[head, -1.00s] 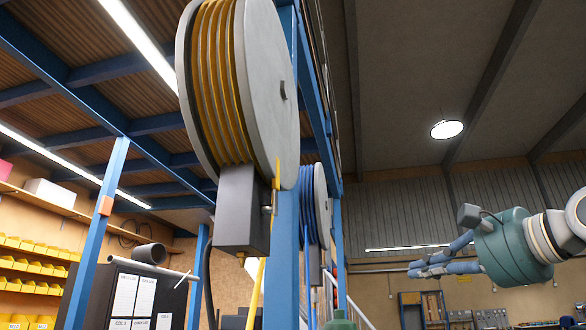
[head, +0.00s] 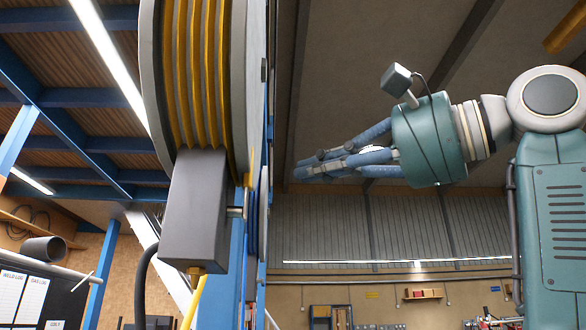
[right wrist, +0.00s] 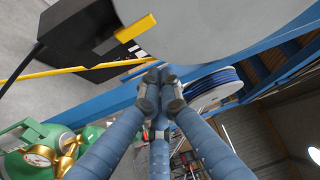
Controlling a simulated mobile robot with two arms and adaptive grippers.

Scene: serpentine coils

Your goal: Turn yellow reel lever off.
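The yellow reel (head: 199,70) is a large grey-flanged drum wound with yellow hose, high at the left of the head view. A grey box (head: 194,210) hangs under it, with a yellow hose leaving its bottom. The small yellow lever (head: 249,181) stands upright at the right side of this box, above a short metal stub. In the right wrist view the lever (right wrist: 135,28) shows beside the drum's flange. My right gripper (head: 312,165) points left, to the right of the lever and apart from it. Its blue fingers are drawn together and empty. My left gripper is out of view.
A blue post (head: 228,285) stands behind the box. A blue-hose reel (right wrist: 212,88) is farther back in the right wrist view. Green cylinders with a gauge (right wrist: 40,155) are below. Open air lies between my right gripper and the reel.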

